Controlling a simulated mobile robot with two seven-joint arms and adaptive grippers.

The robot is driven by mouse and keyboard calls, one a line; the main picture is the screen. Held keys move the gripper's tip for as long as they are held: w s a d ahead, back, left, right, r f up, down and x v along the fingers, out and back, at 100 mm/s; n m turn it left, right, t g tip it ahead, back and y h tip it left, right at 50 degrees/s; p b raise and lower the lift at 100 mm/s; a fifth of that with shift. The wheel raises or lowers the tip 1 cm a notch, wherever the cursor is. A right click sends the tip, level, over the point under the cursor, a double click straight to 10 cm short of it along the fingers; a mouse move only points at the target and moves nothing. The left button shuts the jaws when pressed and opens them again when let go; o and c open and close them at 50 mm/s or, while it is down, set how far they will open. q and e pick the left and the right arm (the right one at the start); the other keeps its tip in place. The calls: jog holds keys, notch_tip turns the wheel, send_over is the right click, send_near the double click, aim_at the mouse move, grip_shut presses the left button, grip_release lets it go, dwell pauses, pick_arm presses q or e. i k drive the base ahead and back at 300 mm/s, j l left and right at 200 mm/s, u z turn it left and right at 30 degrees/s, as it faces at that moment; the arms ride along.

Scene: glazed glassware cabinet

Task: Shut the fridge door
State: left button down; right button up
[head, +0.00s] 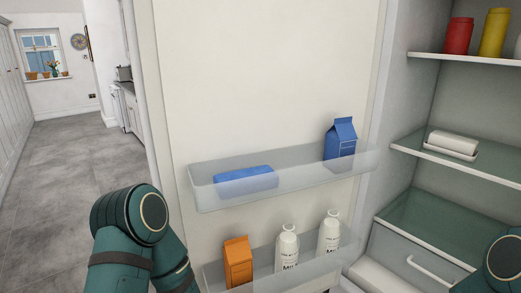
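The fridge door (270,85) stands open, its inner side facing me and filling the middle of the head view. Its upper clear bin (285,180) holds a blue carton (341,145) standing upright and a blue pack (245,181) lying flat. Its lower bin (310,270) holds an orange carton (238,262) and two white bottles, one on the left (287,250) and one on the right (329,232). The open fridge interior (475,110) is at the right. My arms enter at the lower left and lower right edges. Neither gripper can be seen.
Fridge shelves (455,150) hold a red jar (458,36), a yellow jar (494,33) and a white dish (453,145). A drawer (425,260) lies below them. Grey floor (70,180) is open at the left, beside a kitchen counter (130,95).

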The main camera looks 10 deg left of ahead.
aim_at(220, 86)
jog(key=j+z, duration=0.1)
jog(key=j, duration=0.55)
jog(key=k+j+z, duration=0.1)
jog(key=j, duration=0.6)
jog(key=j+z, duration=0.15)
jog(key=j, duration=0.5)
jog(key=j+z, duration=0.25)
jog(key=j, duration=0.2)
jog(key=k+j+z, duration=0.2)
jog(key=j, duration=0.25)
jog(key=j+z, duration=0.75)
jog(key=j, duration=0.2)
jog(key=j+z, duration=0.3)
jog(key=j, duration=0.2)
jog(key=j+z, duration=0.3)
jog(key=j, duration=0.15)
jog(key=i+j+z, duration=0.1)
jog(key=j, duration=0.25)
jog(key=i+j, duration=0.1)
jog(key=j, duration=0.2)
jog(key=i+j+u, duration=0.1)
jog(key=u, duration=0.15)
